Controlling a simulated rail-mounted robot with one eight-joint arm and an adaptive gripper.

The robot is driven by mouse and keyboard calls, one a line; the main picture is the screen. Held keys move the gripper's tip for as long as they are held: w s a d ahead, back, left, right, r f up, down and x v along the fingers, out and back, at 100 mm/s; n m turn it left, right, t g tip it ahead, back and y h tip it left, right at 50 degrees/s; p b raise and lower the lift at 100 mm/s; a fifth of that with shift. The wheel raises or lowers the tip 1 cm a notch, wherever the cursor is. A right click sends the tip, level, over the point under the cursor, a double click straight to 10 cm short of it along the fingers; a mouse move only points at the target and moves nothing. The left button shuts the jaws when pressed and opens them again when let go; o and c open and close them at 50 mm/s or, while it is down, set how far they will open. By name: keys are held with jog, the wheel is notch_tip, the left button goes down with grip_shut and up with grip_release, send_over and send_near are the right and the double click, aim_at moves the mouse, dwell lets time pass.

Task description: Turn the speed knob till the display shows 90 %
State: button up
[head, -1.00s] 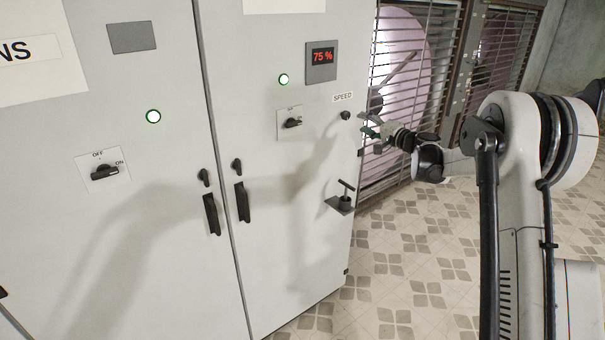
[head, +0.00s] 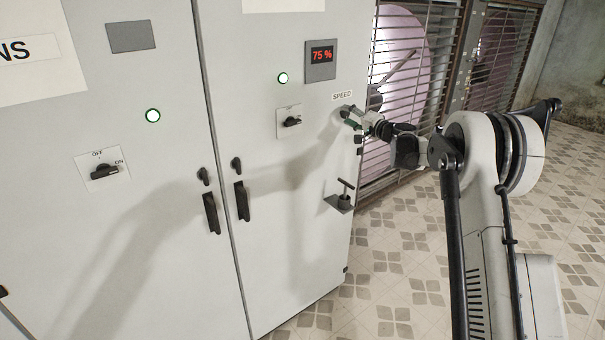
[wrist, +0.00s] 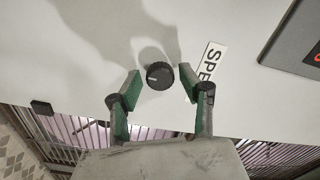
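The speed knob (wrist: 159,76) is small, round and black with a white mark, on the grey cabinet door. In the wrist view it lies between and slightly beyond the tips of my gripper (wrist: 158,82), whose fingers are open with a gap on each side. In the head view my gripper (head: 347,114) is at the knob's place just below the SPEED label (head: 342,96) and largely hides it. The label also shows in the wrist view (wrist: 211,62).
Door handles (head: 242,202) are further left. A slatted fan grille (head: 410,80) is right of the cabinet.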

jog(key=c, duration=0.8)
jog(key=shift+o, duration=0.2)
jog(key=shift+m, duration=0.3)
jog(key=shift+m+b, duration=0.75)
jog(key=shift+m, duration=0.65)
jog(key=shift+m+b, duration=0.65)
jog(key=shift+m, duration=1.15)
